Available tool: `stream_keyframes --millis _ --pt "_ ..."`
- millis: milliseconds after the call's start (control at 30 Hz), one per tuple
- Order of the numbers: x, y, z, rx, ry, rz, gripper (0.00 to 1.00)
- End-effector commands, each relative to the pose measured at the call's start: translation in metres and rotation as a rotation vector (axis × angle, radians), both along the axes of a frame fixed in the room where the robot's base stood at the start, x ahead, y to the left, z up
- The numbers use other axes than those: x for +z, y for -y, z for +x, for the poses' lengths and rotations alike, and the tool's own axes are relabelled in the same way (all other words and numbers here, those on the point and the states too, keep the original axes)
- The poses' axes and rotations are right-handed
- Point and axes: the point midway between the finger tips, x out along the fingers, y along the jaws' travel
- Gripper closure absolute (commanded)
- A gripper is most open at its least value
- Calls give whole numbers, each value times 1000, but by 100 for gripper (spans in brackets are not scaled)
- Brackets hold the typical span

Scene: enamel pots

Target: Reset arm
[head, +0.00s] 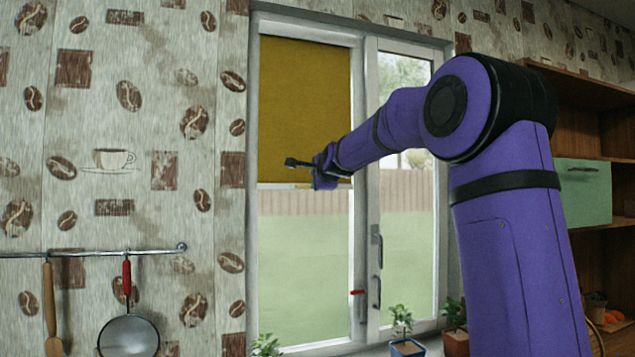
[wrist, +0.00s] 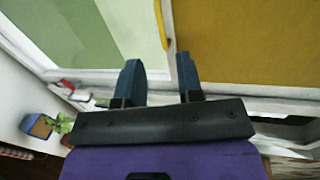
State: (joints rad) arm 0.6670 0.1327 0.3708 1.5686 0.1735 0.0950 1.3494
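My purple arm reaches across the head view from the right, in front of the window. My gripper (head: 290,162) is at its far end, small, over the lower part of the yellow blind (head: 305,105). In the wrist view my gripper (wrist: 158,78) has its two dark fingers apart, with nothing held between them. The yellow blind (wrist: 250,40) fills the upper right there, with a thin yellow strip (wrist: 164,25) at its edge, beyond the fingers. I cannot tell how far the fingertips are from the blind.
A white-framed window (head: 363,200) stands behind the arm. Potted plants stand at its foot, one in a blue pot (head: 407,347). A wall rail (head: 90,253) holds a strainer (head: 128,336) and a wooden utensil (head: 52,310). Wooden shelves (head: 590,130) with a green box (head: 583,190) are at right.

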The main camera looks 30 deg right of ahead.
Motion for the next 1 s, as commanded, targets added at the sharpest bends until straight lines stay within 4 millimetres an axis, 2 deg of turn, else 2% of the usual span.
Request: stream_keyframes --millis 567,667,767,900,1000 --pt "0 -4 -2 5 -8 -9 66" --pt "-4 -22 -12 35 -50 -58 66" --pt "-13 -56 -35 95 -140 -157 66" --pt "-36 -109 -86 216 -304 -344 66" --pt "-56 -139 -129 312 -415 -475 66"
